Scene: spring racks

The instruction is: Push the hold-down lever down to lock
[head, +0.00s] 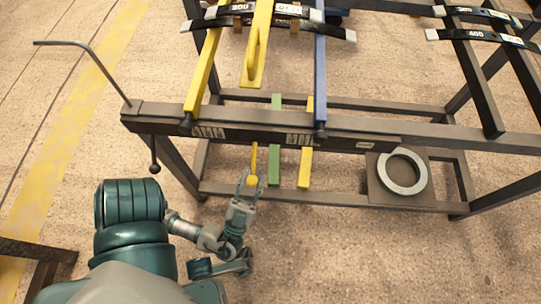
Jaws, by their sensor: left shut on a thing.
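A thin yellow lever (254,158) with a round knob at its lower end hangs below the front beam of the dark rack (345,140). I take it to be the hold-down lever. My left gripper (246,183) reaches up from below and is shut on the lever at its knob end. The fingers partly cover the knob. The lever's upper end is hidden behind the beam. My right gripper is not in view.
A green bar (275,140) and a yellow bar (306,170) stand just right of the lever. A bent dark rod (85,50) and a ball-ended black handle (154,158) are at the rack's left end. A grey ring (416,172) lies on a plate at right.

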